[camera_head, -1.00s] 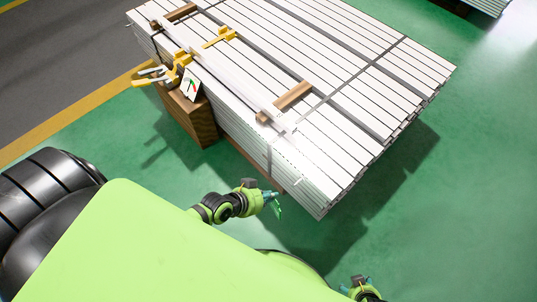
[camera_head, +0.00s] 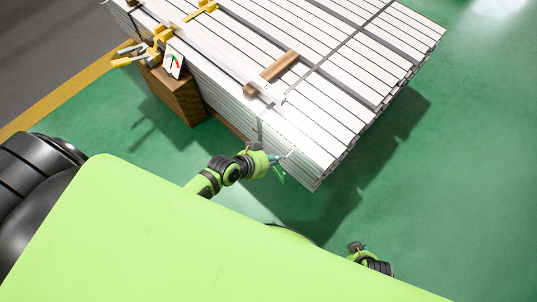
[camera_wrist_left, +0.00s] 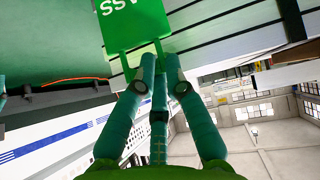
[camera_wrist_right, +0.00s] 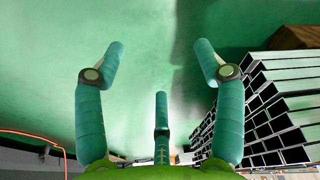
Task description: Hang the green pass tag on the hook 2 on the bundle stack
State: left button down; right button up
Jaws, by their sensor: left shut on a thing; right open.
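The green pass tag (camera_wrist_left: 135,22) is held between the fingertips of my left gripper (camera_wrist_left: 160,62), with part of its lettering in view. In the head view the tag (camera_head: 279,174) hangs below my left gripper (camera_head: 273,159), close beside the near side of the bundle stack (camera_head: 330,95). The stack is made of long white profiles bound with dark straps. I cannot make out hook 2 clearly. My right gripper (camera_wrist_right: 160,65) is open and empty over the green floor; it also shows low in the head view (camera_head: 356,247).
A yellow clamp (camera_head: 156,45) and a white card with a coloured gauge (camera_head: 173,65) are at the stack's left side, above a wooden support (camera_head: 178,95). A wooden batten (camera_head: 272,72) lies on top. The green floor right of the stack is free.

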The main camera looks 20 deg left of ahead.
pick_arm(q)
jog(key=shift+w+d+f+b, duration=0.1)
jog(key=shift+w+d+b, duration=0.2)
jog(key=shift+w, duration=0.45)
jog(key=shift+w+d+f+b, duration=0.35)
jog(key=shift+w+b, duration=0.1)
jog(key=shift+w, duration=0.25)
jog(key=shift+w+d+f+b, duration=0.25)
jog(key=shift+w+d+b, duration=0.15)
jog(key=shift+w, duration=0.25)
pick_arm(e)
jog(key=shift+w+a+r, duration=0.1)
jog(key=shift+w+r, duration=0.25)
jog(key=shift+r, duration=0.45)
jog(key=shift+w+a+r, duration=0.1)
jog(key=shift+w+r, duration=0.25)
jog(key=shift+r, duration=0.4)
jog(key=shift+w+r, duration=0.35)
jog(key=shift+r, duration=0.45)
